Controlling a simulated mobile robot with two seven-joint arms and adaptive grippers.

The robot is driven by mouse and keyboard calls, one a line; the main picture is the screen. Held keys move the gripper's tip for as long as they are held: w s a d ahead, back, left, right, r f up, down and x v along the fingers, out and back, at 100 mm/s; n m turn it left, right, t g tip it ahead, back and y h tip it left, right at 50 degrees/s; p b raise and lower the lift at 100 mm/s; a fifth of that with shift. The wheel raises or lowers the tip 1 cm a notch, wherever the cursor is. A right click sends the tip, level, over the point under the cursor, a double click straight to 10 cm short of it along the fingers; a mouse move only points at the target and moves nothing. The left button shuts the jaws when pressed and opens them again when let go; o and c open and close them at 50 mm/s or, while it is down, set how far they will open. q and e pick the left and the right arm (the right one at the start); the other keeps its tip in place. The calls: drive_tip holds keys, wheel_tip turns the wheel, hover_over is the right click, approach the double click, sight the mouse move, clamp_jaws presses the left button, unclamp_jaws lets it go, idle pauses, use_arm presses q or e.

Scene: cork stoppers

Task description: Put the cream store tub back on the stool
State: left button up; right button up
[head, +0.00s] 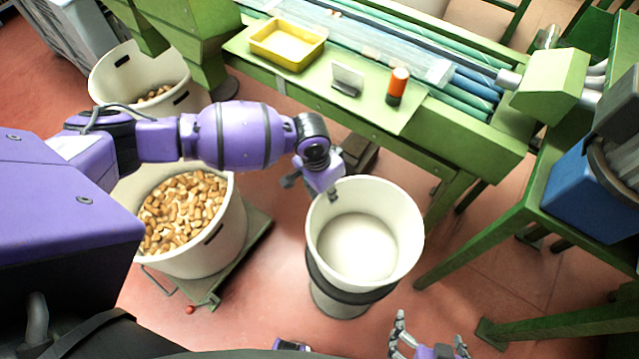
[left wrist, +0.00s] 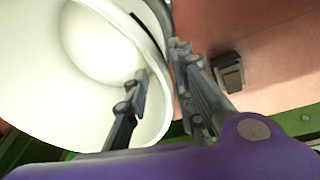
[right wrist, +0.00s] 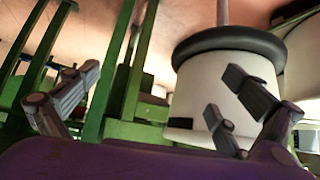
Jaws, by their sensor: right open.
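The cream store tub (head: 408,240) is upright and looks empty. A dark round stool seat (head: 345,290) shows around its lower part in the head view; in the right wrist view the tub (right wrist: 200,85) meets the dark seat (right wrist: 230,42). I cannot tell whether it rests fully. My left gripper (head: 312,190) is at the tub's far-left rim. In the left wrist view (left wrist: 160,62) one finger is inside the tub, the other outside, with a gap around the rim. My right gripper (head: 428,338) is open and empty, low at the near right of the tub.
A cork-filled tub (head: 228,235) stands on a green trolley (head: 240,262) to the left, with another cork tub (head: 105,78) behind. A green bench (head: 420,140) holds a yellow tray (head: 288,50) and an orange-topped cylinder (head: 398,82). Green legs stand right; red floor lies between.

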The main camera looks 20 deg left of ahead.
use_arm(q)
wheel_tip(320, 180, up, 12)
drive_tip(key=a+p, duration=0.1)
drive_tip(key=shift+s+a, duration=0.35)
drive_tip(key=shift+r, duration=0.1)
